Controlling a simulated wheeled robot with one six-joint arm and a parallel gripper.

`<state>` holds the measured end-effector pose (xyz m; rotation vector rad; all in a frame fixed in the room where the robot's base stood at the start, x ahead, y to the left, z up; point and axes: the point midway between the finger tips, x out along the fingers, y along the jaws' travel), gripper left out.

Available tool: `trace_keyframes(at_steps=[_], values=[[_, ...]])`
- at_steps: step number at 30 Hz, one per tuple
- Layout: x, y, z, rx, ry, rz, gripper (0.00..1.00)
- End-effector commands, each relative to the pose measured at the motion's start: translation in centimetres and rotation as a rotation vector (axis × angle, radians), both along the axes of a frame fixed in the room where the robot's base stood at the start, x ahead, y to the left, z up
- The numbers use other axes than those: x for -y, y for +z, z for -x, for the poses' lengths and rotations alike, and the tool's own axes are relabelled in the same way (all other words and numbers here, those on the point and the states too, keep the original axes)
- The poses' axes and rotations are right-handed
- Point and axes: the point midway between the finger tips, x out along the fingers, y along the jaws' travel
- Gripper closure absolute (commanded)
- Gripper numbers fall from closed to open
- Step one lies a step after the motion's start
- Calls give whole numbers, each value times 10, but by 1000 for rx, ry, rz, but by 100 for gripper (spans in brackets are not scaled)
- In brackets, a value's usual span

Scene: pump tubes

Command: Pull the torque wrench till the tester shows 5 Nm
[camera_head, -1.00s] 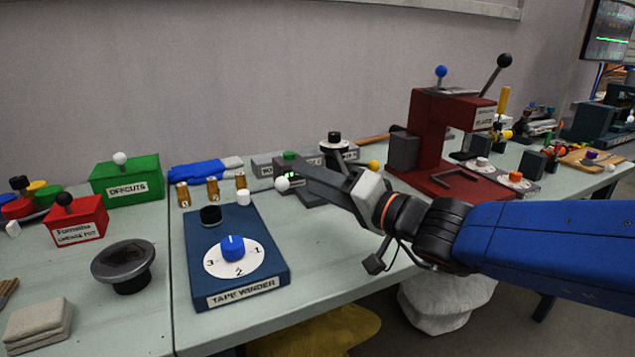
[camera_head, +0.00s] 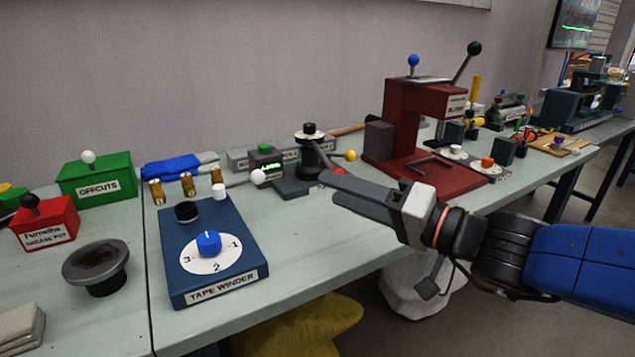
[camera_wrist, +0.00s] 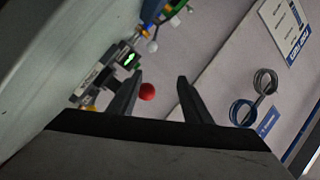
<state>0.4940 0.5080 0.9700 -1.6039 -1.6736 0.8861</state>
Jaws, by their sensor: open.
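The tester (camera_head: 268,166) is a small grey box with a green lit display on the bench, left of a black post (camera_head: 309,152). Its reading is too small to make out. A white ball (camera_head: 258,177), a yellow ball (camera_head: 350,155) and a red ball (camera_head: 339,170) show around the post. I cannot tell which belongs to the torque wrench. My gripper (camera_head: 329,184) is open and empty, in front of the post at its right. In the wrist view, the red ball (camera_wrist: 148,91) appears between the fingers, apart from them, with the tester (camera_wrist: 129,60) at upper left.
The blue tape winder (camera_head: 216,250) stands to the left, with brass cylinders (camera_head: 188,184) behind it. A red press (camera_head: 420,135) stands to the right. A green offcuts box (camera_head: 97,178) is at the far left. Bare bench (camera_head: 310,225) lies in front of the tester.

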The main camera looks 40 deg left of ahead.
Motion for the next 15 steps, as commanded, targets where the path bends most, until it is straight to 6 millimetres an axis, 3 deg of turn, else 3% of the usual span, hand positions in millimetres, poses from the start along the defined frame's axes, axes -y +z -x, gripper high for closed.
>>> trace_keyframes(at_steps=[6,15], values=[[38,0,-2,1,-2,-1,55],[58,0,-2,1,1,-1,55]])
